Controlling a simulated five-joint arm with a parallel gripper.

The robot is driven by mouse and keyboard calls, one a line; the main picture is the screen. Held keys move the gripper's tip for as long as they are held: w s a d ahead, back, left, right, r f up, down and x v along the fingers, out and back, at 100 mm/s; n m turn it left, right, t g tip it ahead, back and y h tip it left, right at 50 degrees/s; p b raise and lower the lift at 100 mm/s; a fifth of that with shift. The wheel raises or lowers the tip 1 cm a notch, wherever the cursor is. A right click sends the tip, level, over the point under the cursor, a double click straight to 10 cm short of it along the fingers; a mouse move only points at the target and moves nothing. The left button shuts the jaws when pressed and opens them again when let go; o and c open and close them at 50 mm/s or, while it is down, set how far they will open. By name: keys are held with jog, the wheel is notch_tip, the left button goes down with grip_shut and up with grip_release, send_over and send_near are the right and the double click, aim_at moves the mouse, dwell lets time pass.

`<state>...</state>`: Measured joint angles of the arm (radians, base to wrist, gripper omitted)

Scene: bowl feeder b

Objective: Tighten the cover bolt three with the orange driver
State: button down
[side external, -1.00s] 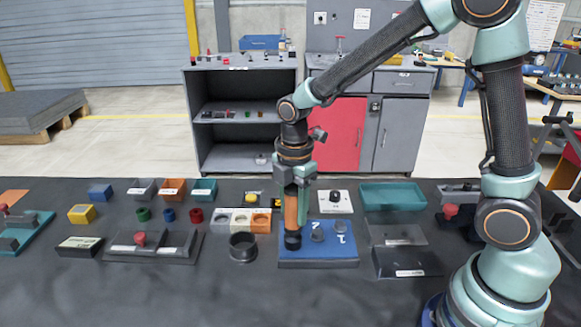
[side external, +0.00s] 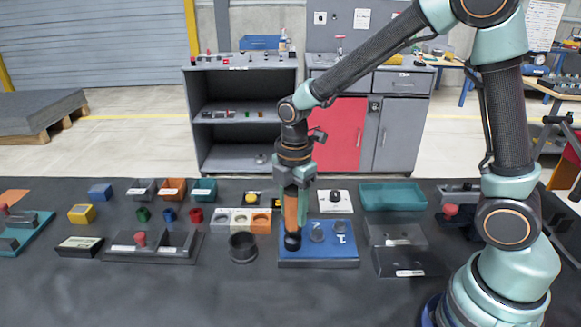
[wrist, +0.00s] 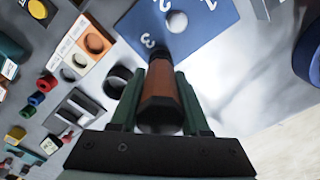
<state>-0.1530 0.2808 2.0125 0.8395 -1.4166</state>
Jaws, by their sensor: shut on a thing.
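My gripper (side external: 296,182) is shut on the orange driver (side external: 291,208), which points down, close to upright. The wrist view shows the driver's orange handle (wrist: 162,90) between the two green fingers (wrist: 160,76). The driver's dark lower end (side external: 292,241) is at the left part of the blue cover plate (side external: 318,262), by the printed 3. Bolt three is hidden under it, so I cannot tell how it is seated.
A black ring (side external: 243,248) stands left of the cover, and a block with round holes (side external: 238,221) is behind it. A white switch plate (side external: 335,202) is behind the cover. The front of the table is clear.

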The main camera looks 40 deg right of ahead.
aim_at(293, 187)
dwell(0.4)
jog(key=shift+r, duration=2.75)
